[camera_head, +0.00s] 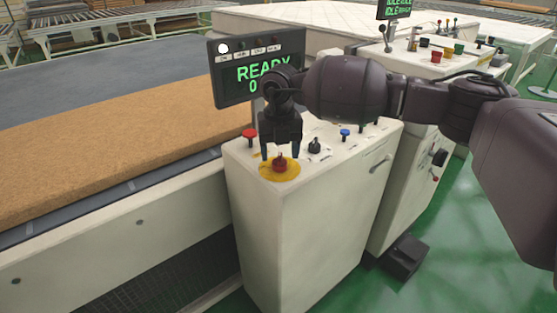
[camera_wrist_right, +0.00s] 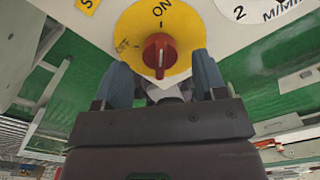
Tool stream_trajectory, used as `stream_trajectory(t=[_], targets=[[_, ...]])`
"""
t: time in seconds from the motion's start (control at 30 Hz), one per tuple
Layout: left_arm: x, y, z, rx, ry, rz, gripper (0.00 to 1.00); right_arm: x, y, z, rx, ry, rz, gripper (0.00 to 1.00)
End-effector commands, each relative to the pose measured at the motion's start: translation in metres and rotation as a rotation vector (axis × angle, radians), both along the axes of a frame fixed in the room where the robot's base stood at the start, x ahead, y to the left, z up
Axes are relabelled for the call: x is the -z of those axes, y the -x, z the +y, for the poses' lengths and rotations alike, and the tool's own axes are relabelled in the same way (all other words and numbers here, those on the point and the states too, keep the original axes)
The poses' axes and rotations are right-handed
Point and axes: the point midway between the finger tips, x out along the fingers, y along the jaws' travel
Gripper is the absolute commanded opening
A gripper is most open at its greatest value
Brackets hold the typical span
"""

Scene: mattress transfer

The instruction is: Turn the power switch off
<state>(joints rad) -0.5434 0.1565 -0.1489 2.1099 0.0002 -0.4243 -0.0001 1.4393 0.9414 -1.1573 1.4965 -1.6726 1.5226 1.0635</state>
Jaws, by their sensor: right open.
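The power switch is a red knob (camera_head: 279,164) on a yellow round plate (camera_head: 291,174), at the near left corner of the cream control console. In the right wrist view the red knob (camera_wrist_right: 160,51) sits on the yellow plate (camera_wrist_right: 184,20), which reads ON and OFF. The knob's white mark points up towards ON. My right gripper (camera_head: 280,155) is over the knob, pointing down. In the wrist view its two blue-grey fingers (camera_wrist_right: 164,80) are apart, one on each side of the knob. I cannot tell whether they touch it. My left gripper is not in view.
The console (camera_head: 310,210) also bears a red button (camera_head: 250,134), a black knob (camera_head: 314,146) and a blue button (camera_head: 344,133). A display (camera_head: 228,82) reading READY stands behind. A brown mattress slab (camera_head: 110,135) lies on the conveyor at left. A second console stands further right.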

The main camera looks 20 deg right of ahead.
Motion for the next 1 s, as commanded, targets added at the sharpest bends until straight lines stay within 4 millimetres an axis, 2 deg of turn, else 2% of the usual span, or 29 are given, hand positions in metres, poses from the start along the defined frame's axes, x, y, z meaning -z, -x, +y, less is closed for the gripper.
stream_trajectory(t=[0.03, 0.2, 0.6, 0.9, 1.0], targets=[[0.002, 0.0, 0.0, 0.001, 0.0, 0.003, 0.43, 0.01, 0.0, 0.0, 0.0, 0.0, 0.004, 0.65], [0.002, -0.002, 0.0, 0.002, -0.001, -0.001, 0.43, 0.023, 0.0, 0.0, 0.0, -0.001, 0.001, 0.65], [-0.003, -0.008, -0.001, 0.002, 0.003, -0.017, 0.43, 0.026, 0.0, 0.0, 0.0, -0.001, -0.001, 0.63], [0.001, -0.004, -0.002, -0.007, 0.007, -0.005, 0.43, 0.026, 0.0, 0.0, 0.0, -0.001, -0.001, 0.17], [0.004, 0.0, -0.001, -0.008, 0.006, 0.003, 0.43, 0.026, 0.0, 0.0, -0.002, -0.001, -0.001, 0.16]])
